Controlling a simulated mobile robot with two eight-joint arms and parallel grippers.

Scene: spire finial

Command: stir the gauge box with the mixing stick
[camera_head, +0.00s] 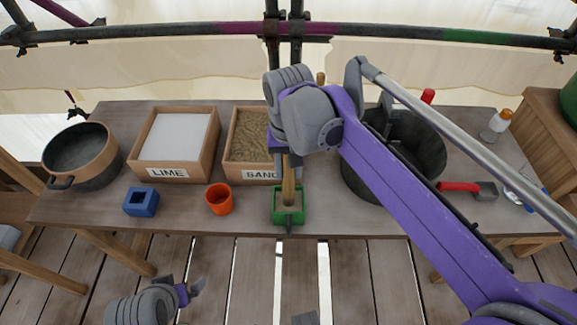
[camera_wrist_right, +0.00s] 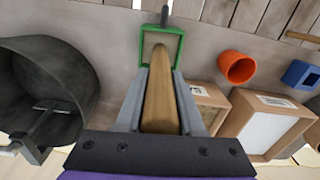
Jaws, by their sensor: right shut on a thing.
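The green gauge box (camera_head: 277,217) stands near the front edge of the table, with a dark handle towards the edge. It also shows in the wrist view (camera_wrist_right: 143,62). My right gripper (camera_wrist_right: 158,88) is shut on the wooden mixing stick (camera_wrist_right: 158,105), directly above the box. The stick (camera_head: 288,188) points down, roughly upright, and its lower end appears within the box's opening; whether it touches the bottom cannot be told. My left gripper (camera_head: 197,287) is low in front of the table, away from the box; its jaw opening is unclear.
An orange cup (camera_head: 219,199) and a blue block (camera_head: 141,202) stand left of the box. Behind are the lime tray (camera_head: 207,166) and the sand tray (camera_head: 231,151). A large dark bucket (camera_head: 424,150) is close on the right, partly behind my right arm. A pot (camera_head: 100,165) stands far left.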

